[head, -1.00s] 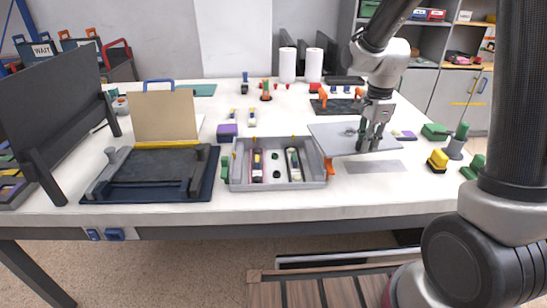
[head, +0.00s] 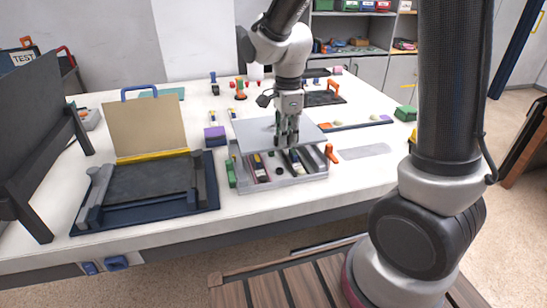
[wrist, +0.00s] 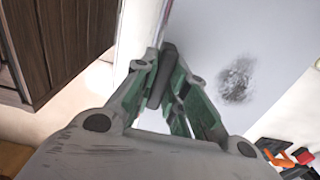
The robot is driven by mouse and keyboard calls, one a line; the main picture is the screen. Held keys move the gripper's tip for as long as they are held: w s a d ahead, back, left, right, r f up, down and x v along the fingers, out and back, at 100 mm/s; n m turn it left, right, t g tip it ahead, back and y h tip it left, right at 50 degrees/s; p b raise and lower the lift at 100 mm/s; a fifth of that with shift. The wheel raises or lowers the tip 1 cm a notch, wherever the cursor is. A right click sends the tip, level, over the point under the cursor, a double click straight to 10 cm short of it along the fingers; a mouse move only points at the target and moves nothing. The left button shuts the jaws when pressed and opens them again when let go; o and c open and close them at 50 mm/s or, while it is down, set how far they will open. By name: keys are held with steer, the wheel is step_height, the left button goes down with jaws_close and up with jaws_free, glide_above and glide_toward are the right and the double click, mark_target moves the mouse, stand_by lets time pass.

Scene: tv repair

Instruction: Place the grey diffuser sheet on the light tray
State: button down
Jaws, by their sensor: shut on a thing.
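The grey diffuser sheet (head: 252,130) is a thin, flat, pale panel held roughly level in my gripper (head: 287,143). My gripper is shut on its near edge. In the wrist view the sheet (wrist: 215,35) shows a dark smudge, and my green-fingered gripper (wrist: 165,80) pinches its edge. The light tray (head: 285,184) is a shallow grey box with light strips inside. The sheet is above its back part and covers it from sight; the front part of the tray remains visible. I cannot tell whether sheet and tray touch.
An orange clip (head: 331,153) is at the tray's right, a green block (head: 231,174) at its left. A purple box (head: 215,137) stands behind left. A dark stand (head: 150,185) with a tan panel (head: 145,126) is further left. A pale rectangle (head: 364,151) lies right on the table.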

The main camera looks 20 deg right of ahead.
step_height(320, 180, down, 9)
steer(key=shift+r, duration=0.1)
stand_by(0.3)
steer(key=c, duration=1.4)
jaws_free()
steer(key=shift+c, duration=0.2)
